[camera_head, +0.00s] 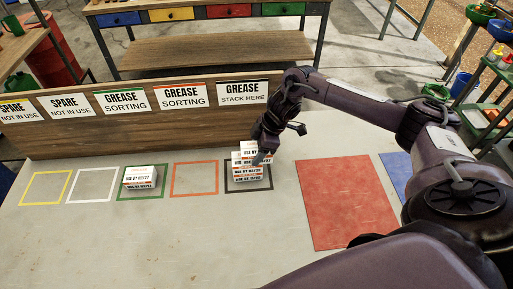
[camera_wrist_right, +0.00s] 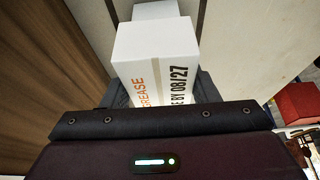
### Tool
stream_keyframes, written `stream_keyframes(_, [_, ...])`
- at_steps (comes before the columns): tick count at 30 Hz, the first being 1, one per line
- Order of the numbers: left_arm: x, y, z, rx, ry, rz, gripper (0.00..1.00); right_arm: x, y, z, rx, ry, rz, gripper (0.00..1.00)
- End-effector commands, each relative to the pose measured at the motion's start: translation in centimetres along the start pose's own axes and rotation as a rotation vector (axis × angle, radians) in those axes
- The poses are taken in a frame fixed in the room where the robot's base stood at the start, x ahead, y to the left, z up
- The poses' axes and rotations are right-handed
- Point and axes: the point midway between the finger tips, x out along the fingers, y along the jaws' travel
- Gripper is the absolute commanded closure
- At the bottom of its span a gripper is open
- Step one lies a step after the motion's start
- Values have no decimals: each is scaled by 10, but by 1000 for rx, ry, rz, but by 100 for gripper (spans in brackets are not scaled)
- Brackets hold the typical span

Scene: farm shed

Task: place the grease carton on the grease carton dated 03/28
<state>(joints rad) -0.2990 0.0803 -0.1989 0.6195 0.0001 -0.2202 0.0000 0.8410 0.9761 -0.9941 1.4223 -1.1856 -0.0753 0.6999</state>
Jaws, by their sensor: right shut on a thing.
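A white grease carton (camera_wrist_right: 155,50) printed GREASE and a date that looks like 08/27 sits between the fingers of my right gripper (camera_wrist_right: 160,92) in the right wrist view. In the head view my right gripper (camera_head: 262,157) is at a stack of white cartons (camera_head: 251,174) in the black-outlined square. The top carton (camera_head: 250,148) is at the gripper; I cannot tell whether it rests on the one below. Another white carton (camera_wrist_right: 155,10) shows just beyond the held one. The stack's dates are too small to read surely. My left gripper is in neither view.
More white cartons (camera_head: 140,177) stand in the green square. The yellow (camera_head: 45,188), white (camera_head: 95,185) and orange (camera_head: 195,179) squares are empty. A sign board (camera_head: 150,118) stands along the back of the table. A red mat (camera_head: 346,205) lies bare at right.

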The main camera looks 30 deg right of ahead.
Motion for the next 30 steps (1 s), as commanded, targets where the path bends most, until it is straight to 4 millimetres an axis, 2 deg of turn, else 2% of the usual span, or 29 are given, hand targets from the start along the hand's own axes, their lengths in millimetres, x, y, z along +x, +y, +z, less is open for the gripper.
stream_keyframes(9, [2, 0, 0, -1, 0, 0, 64, 3, 0, 1, 0, 1, 1, 71])
stream_keyframes(10, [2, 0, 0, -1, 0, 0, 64, 3, 0, 1, 0, 1, 0, 44])
stream_keyframes(15, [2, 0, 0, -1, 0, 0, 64, 3, 0, 1, -1, 1, 1, 24])
stream_keyframes(26, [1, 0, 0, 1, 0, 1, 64, -3, 1, -1, -2, 1, 2, 24])
stream_keyframes(30, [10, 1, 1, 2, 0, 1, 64, -22, 2, 0, -3, 2, 6, 24])
